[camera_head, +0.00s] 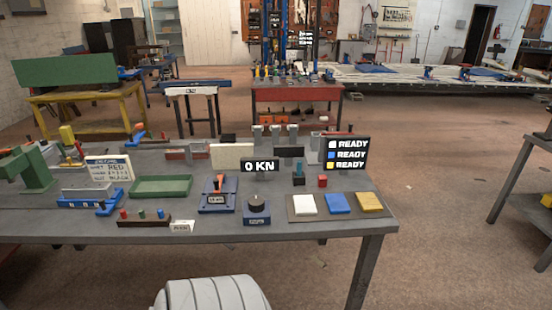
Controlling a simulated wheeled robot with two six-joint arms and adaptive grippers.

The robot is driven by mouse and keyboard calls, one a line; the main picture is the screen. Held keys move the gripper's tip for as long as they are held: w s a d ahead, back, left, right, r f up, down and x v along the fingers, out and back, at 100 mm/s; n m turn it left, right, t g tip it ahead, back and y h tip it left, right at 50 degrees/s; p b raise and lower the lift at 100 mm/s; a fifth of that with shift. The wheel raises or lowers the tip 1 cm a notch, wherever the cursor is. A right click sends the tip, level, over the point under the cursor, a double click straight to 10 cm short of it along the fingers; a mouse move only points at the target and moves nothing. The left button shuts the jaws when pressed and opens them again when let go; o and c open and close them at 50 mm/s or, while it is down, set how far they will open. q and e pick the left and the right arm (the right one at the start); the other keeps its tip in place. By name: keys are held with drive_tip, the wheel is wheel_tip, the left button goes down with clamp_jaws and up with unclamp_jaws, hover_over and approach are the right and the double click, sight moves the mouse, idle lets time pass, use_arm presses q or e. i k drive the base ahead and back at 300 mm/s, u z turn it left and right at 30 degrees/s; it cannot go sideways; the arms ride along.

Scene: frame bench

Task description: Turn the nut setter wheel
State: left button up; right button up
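A blue block with a dark round knob (257,203) on top stands near the front edge of the grey bench (300,230). It is the most wheel-like part I see, but its small label is unreadable, so I cannot tell whether it is the nut setter wheel. A blue fixture with an orange-red upright part (217,186) stands just left of it. A black display reading "0 KN" (260,165) is behind the knob. Neither of my grippers is in view.
White, blue (338,203) and yellow pads lie right of the knob, below a "READY" panel (346,154). A green tray (161,187), a sign (109,168) and a green machine (25,170) are on the left. The floor right of the bench is open.

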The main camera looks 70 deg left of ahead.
sight(256, 205)
drive_tip(key=u, duration=0.55)
drive_tip(key=i, duration=0.75)
drive_tip(key=u, duration=1.05)
drive_tip(key=i, duration=0.2)
drive_tip(key=u, duration=0.15)
